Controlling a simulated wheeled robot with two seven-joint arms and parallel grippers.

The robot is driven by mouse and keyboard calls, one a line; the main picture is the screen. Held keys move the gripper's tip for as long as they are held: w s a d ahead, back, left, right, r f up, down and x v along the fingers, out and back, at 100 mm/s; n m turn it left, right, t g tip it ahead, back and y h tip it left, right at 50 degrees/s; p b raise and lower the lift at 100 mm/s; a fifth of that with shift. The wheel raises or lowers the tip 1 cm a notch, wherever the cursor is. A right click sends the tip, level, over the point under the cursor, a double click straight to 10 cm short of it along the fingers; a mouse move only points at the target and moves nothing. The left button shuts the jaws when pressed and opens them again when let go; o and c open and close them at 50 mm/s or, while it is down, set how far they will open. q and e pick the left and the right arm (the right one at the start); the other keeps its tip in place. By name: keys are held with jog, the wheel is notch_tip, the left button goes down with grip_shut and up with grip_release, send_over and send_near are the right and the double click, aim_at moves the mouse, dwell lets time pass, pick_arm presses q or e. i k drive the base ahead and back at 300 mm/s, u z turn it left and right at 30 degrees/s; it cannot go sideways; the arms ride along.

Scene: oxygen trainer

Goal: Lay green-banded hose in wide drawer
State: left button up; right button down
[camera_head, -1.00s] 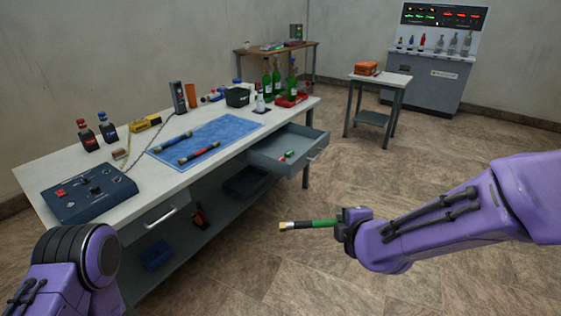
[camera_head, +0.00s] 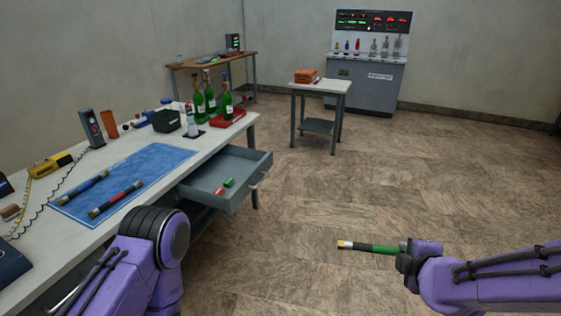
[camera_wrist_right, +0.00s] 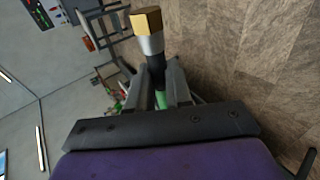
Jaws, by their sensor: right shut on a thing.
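The green-banded hose (camera_head: 378,248) has a brass tip, a pale collar and a green band. My right gripper (camera_head: 404,258) is shut on it and holds it level above the open floor, to the right of the drawer. In the right wrist view the hose (camera_wrist_right: 150,42) sticks out between the fingers, brass end outward. The wide drawer (camera_head: 237,196) is pulled out from the table, with a small green item and a small red item inside. My left arm shows at the lower left, but its gripper is out of the picture.
The table (camera_head: 120,218) bears a blue mat (camera_head: 135,168) with a blue-banded hose (camera_head: 83,187) and a red-banded hose (camera_head: 115,199). Green bottles (camera_head: 210,95) stand behind the drawer. A small side table (camera_head: 322,86) stands farther back. Floor between drawer and gripper is clear.

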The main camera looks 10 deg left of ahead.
aim_at(212, 174)
jog(key=z, duration=0.25)
jog(key=i, duration=1.2)
jog(key=u, duration=0.6)
jog(key=i, duration=0.9)
jog(key=u, duration=1.45)
jog(key=i, duration=0.5)
jog(key=u, duration=0.15)
